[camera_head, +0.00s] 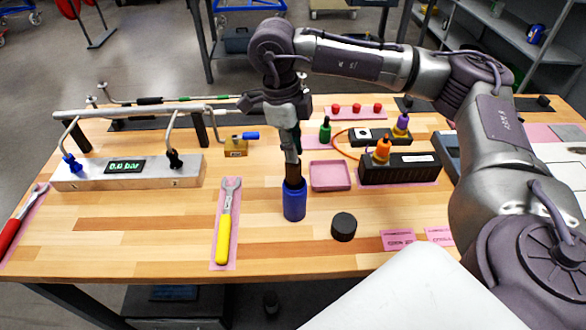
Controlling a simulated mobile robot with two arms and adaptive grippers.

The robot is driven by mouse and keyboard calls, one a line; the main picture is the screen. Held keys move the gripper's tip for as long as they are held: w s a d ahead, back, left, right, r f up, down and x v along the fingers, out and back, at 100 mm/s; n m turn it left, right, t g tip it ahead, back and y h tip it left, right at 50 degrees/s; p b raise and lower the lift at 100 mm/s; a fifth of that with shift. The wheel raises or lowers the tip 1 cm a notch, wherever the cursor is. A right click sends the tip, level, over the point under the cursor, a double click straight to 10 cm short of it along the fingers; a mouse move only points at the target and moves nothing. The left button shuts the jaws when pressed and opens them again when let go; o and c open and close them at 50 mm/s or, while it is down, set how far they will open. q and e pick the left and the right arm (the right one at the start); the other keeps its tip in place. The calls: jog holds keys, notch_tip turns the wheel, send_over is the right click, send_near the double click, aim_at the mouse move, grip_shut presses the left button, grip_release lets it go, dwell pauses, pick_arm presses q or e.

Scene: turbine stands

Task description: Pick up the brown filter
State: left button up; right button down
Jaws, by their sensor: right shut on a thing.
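The brown filter (292,173) stands upright at the mouth of the blue cylindrical housing (294,205) on the wooden table. Its upper part shows above the blue rim; its lower part is hidden inside or behind that rim. My right gripper (292,158) points straight down from above and is shut on the filter's top. I cannot tell whether the filter has risen from the housing. My left gripper is not in view.
A black cap (343,227) lies right of the housing on the wooden table (150,240). A yellow-handled wrench (225,225) lies to the left. A pink tray (330,176) and a black block (400,170) with colored plugs stand to the right. A gauge manifold (90,175) is at the far left.

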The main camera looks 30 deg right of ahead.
notch_tip(320, 180, up, 3)
jog(key=shift+w, duration=0.1)
jog(key=shift+r+p, duration=1)
jog(key=shift+p, duration=0.15)
jog(key=shift+f, duration=0.1)
